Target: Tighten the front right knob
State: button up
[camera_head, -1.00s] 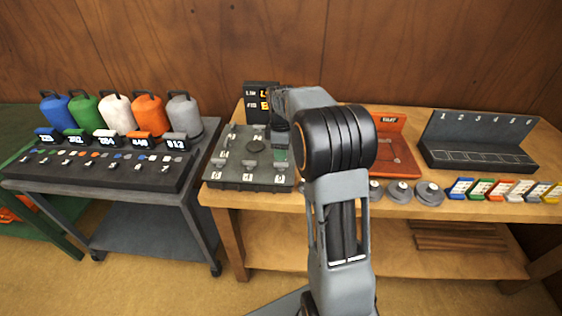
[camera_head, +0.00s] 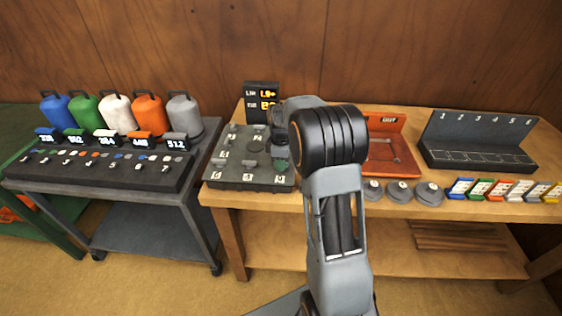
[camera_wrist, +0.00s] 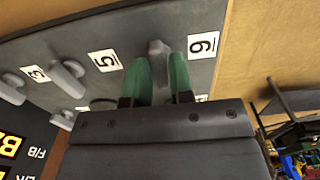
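The dark grey knob panel (camera_head: 238,183) lies on the wooden bench, with several bar-shaped knobs and white number labels. My gripper (camera_wrist: 160,68) has green fingers and is down at its front right corner. In the wrist view the fingers stand on both sides of a grey knob (camera_wrist: 158,50), between the labels 5 and what reads as 9 or 6. They appear to touch the knob's bar and close on it. The knob's lower part is hidden by the fingers. In the head view my arm covers the panel's right edge.
A display (camera_head: 262,98) with yellow characters stands behind the panel. Other knobs (camera_wrist: 68,78) stand close by. Right of my arm are an orange tray (camera_head: 392,150), grey weights (camera_head: 400,191) and a numbered rack (camera_head: 478,145). A cart with coloured canisters (camera_head: 147,115) stands left.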

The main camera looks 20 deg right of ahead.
grip_shut()
jog(key=m, duration=1.3)
jog(key=shift+m, duration=2.3)
jog(key=shift+o, duration=1.9)
grip_release()
